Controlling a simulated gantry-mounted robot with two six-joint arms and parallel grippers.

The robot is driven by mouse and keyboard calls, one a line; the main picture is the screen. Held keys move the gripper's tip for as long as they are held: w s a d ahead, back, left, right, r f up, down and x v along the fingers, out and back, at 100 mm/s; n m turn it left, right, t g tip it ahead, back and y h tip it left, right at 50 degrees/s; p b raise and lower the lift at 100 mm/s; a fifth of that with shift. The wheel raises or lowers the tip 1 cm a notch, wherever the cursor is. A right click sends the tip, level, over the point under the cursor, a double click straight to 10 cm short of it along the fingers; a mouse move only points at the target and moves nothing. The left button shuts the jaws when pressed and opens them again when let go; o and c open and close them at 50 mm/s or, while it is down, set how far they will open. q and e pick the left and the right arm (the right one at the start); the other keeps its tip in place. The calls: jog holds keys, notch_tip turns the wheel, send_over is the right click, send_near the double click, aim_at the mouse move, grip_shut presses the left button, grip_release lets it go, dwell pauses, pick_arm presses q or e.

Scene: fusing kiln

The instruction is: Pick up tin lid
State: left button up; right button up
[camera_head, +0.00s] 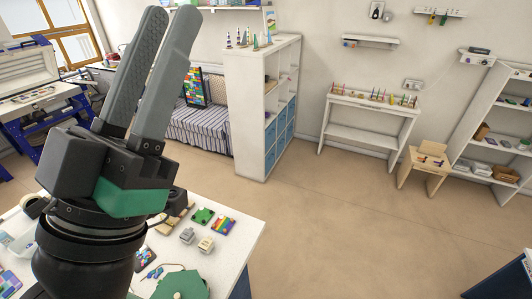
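I cannot single out the tin lid in this view. A dark green, angular flat piece (185,284) lies at the table's front, with a small pale knob-like thing on it; I cannot tell whether it is a lid. My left gripper (170,18) is raised high over the table's left part, fingers pointing up. Its two grey fingers stand apart with nothing seen between them. The gripper and its arm hide much of the table. My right gripper is not in view.
The white worktable (234,250) holds small grey blocks (187,236), a green tile (203,216) and a rainbow tile (223,226). A white shelf unit (246,110) stands behind, left of a narrow wall table (368,104). The floor (350,220) right of the worktable is clear.

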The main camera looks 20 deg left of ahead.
pick_arm(q)
jog(key=o, duration=0.4)
